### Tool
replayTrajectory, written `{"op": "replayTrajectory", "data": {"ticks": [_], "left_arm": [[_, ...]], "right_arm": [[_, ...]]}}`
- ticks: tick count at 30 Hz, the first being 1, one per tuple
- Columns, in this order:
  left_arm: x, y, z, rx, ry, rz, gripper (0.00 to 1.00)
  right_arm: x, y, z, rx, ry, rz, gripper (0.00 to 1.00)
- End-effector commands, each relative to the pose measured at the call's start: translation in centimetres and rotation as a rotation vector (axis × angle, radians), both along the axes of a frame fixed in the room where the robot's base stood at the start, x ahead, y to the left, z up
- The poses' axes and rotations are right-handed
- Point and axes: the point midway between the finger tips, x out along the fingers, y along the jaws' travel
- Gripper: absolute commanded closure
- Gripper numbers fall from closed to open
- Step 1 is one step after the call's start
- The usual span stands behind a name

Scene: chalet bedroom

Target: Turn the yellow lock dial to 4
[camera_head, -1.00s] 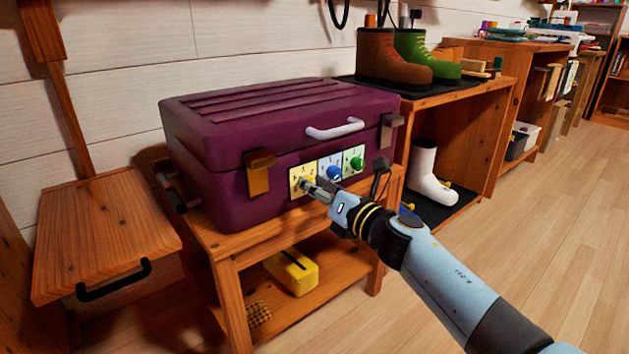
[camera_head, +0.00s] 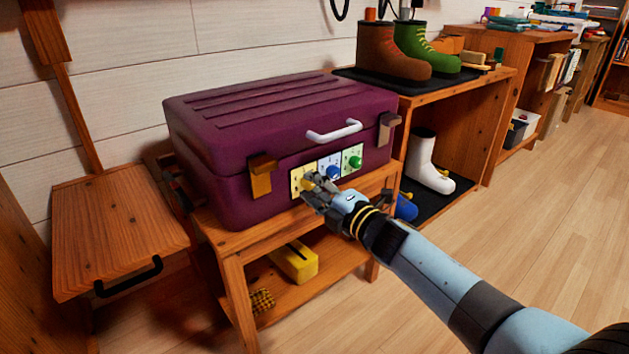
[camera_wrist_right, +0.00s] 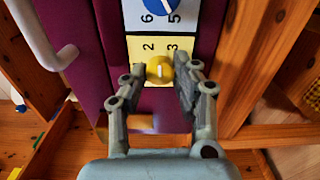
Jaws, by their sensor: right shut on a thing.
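The yellow dial (camera_wrist_right: 159,70) sits on a pale yellow panel (camera_head: 297,177) on the front of a purple suitcase (camera_head: 240,172). In the wrist view the numbers 2 and 3 show beside the dial, and a light mark shows on its face. My left gripper is not in view.
A blue dial (camera_head: 333,172) and a green dial (camera_head: 355,162) sit on panels to the right. The suitcase has a white handle (camera_head: 334,132) and a brown latch (camera_head: 261,177) and stands on a wooden bench (camera_head: 222,241). Boots (camera_head: 428,50) stand on the shelf behind.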

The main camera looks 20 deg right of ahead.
Motion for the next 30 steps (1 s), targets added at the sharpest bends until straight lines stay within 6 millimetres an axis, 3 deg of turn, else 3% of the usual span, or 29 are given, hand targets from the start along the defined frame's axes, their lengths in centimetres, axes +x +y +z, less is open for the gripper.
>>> {"op": "replayTrajectory", "data": {"ticks": [15,30], "left_arm": [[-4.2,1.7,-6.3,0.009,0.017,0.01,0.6],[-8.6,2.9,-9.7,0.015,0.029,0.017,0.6]], "right_arm": [[0.0,-0.1,0.1,0.46,0.17,-0.003,1.0],[0.0,-0.1,0.0,0.906,0.332,-0.004,1.0]]}}
